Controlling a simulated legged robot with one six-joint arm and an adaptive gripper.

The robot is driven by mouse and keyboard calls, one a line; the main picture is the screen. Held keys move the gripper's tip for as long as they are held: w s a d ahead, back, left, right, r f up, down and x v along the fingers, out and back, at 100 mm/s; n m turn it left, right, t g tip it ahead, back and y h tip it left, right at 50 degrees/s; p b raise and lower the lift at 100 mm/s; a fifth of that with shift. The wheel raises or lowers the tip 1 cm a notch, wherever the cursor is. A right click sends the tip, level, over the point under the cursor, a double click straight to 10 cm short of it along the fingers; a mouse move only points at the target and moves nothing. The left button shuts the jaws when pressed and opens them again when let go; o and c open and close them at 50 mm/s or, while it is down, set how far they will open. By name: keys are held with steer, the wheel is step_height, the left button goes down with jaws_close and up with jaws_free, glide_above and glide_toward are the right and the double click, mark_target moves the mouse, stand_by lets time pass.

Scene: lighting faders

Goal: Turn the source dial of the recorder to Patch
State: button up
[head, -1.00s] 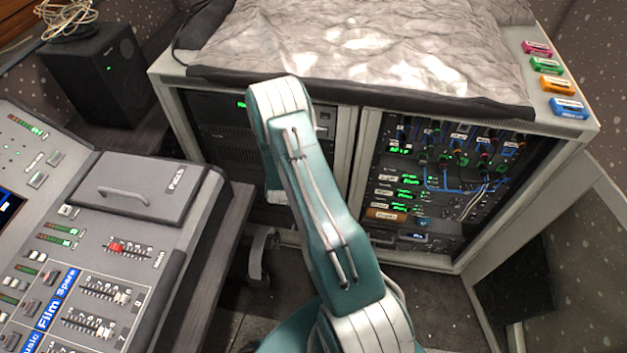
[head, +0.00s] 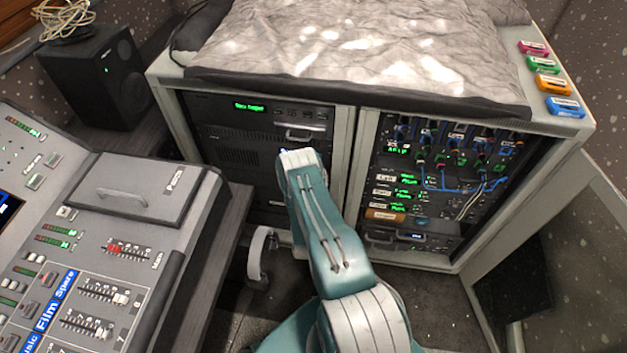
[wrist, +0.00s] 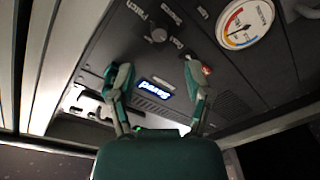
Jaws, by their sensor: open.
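In the wrist view, a small dark round dial (wrist: 158,34) sits on a dark panel (wrist: 105,38) with printed labels around it. One label at its upper left reads Patch (wrist: 137,11). Which label the dial points at is too small to tell. My gripper (wrist: 158,73) is open and empty, its two fingertips spread below the dial, one to each side, and apart from it. A lit blue-white display (wrist: 155,87) shows between the fingers. In the head view my arm reaches toward the left rack bay (head: 235,145), and the gripper is hidden behind the arm.
A round white gauge (wrist: 245,22) lies right of the dial. A red part (wrist: 207,70) shows beside the right fingertip. In the head view, the right rack bay (head: 430,160) holds plugs and cables. A mixing desk (head: 130,225) stands at the left.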

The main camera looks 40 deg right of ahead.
steer(key=x, duration=0.7)
steer(key=shift+w+d, duration=0.2)
steer(key=shift+d, duration=0.05)
jaws_close()
